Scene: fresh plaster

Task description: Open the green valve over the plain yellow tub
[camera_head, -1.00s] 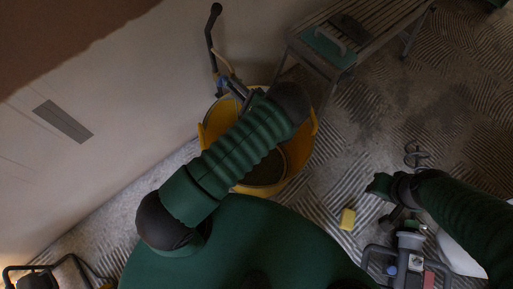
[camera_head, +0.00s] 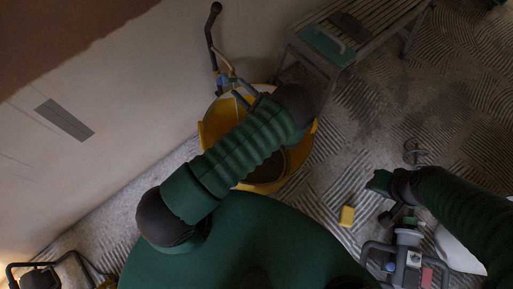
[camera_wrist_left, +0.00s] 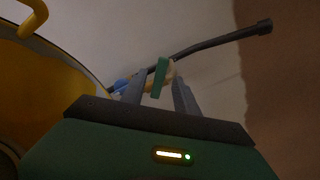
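The green valve lever (camera_wrist_left: 160,78) shows in the left wrist view, on a dark pipe (camera_wrist_left: 215,42) against the wall. My left gripper (camera_wrist_left: 157,88) has its two grey fingers apart, one on each side of the lever. I cannot tell whether they touch it. In the head view, the left gripper (camera_head: 238,88) is small beside the pipe (camera_head: 212,40), above the far rim of the yellow tub (camera_head: 305,155). My left arm hides part of the tub. My right gripper (camera_head: 380,183) is at the right, over the floor; its fingers are unclear.
A slatted bench (camera_head: 375,25) with a green tool (camera_head: 325,45) on it stands behind the tub. A yellow sponge (camera_head: 347,216) lies on the floor. A grey machine (camera_head: 405,262) stands near my right arm. The wall is close on the left.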

